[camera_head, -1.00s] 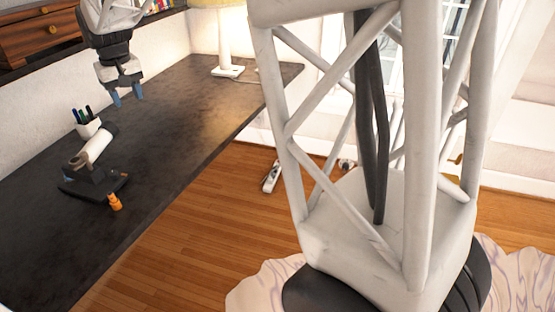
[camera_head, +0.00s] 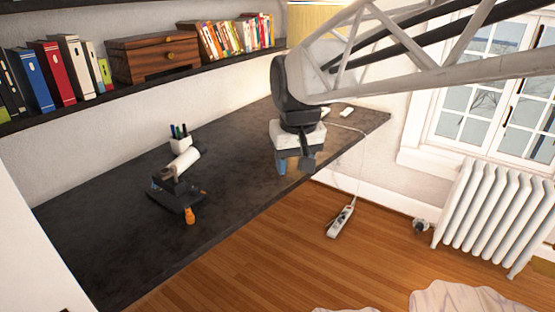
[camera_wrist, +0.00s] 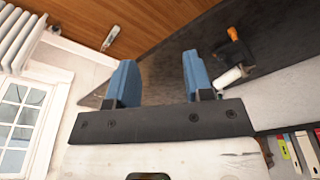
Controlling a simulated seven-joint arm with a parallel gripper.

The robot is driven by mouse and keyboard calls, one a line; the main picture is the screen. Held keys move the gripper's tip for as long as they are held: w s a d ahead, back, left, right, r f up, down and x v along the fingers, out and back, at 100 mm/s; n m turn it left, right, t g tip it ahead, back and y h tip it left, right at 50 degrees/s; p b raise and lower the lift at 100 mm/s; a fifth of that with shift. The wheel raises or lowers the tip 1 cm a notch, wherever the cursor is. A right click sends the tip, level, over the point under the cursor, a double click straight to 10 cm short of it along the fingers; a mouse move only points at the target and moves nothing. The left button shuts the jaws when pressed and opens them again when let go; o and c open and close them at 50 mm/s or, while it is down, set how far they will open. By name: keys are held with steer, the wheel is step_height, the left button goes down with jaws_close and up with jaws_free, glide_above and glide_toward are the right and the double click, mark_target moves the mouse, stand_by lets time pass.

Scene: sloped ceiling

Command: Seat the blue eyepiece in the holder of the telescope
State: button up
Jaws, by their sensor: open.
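The telescope (camera_head: 183,163) is a short white tube on a black stand (camera_head: 172,191) with an orange part (camera_head: 190,215) at its front, on the dark desk. In the wrist view the white tube (camera_wrist: 229,78) and the orange part (camera_wrist: 232,34) show at the right, beyond my fingers. My gripper (camera_head: 295,167) is to the right of the telescope, over the desk's right part, apart from it. In the wrist view its two blue fingers (camera_wrist: 159,68) are spread with nothing between them. I cannot make out a blue eyepiece or the holder's opening.
A pen cup (camera_head: 181,145) stands right behind the telescope. A shelf with books (camera_head: 225,38) and a wooden box (camera_head: 152,58) runs above the desk. A lamp (camera_head: 318,17) is partly hidden by my arm. A power strip (camera_head: 340,222) lies on the floor. The desk's front is clear.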

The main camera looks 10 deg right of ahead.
steer(key=s+d+f, duration=0.2)
steer(key=s+f, duration=0.1)
steer(key=s, duration=0.6)
steer(key=s+d+f+m, duration=0.1)
steer(key=s+d+f, duration=0.2)
steer(key=s, duration=0.5)
steer(key=shift+s+f+t, duration=0.3)
steer(key=shift+s+f, duration=0.05)
steer(key=shift+f, duration=0.2)
